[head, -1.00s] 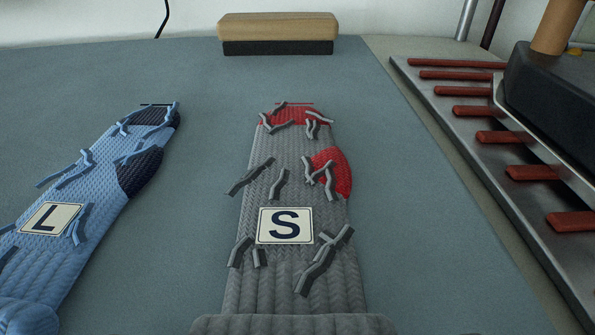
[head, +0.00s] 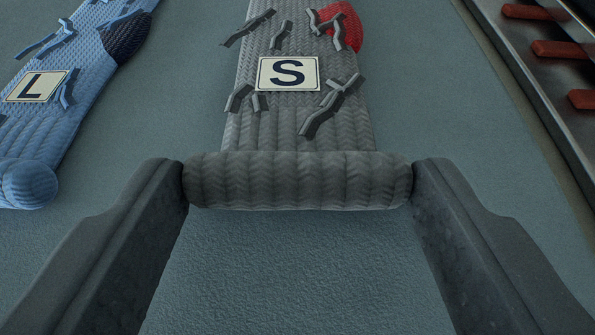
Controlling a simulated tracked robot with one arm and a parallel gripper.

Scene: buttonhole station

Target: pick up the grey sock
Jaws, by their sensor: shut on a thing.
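The grey sock (head: 255,128) lies flat on the blue-grey mat, its rolled cuff (head: 298,181) nearest me. It has an S label (head: 288,74), a red heel patch (head: 343,27) and several loose grey yarn bits on it. Its toe is out of the frame at the top. My gripper (head: 298,184) is shut on the rolled cuff, one finger pressed at each end of the roll. The rest of the sock still lies on the mat.
A blue sock (head: 72,110) with an L label (head: 35,86) lies to the left, apart from my left finger. A metal rack with red bars (head: 562,49) runs along the right. The mat (head: 300,270) is bare in front of the cuff.

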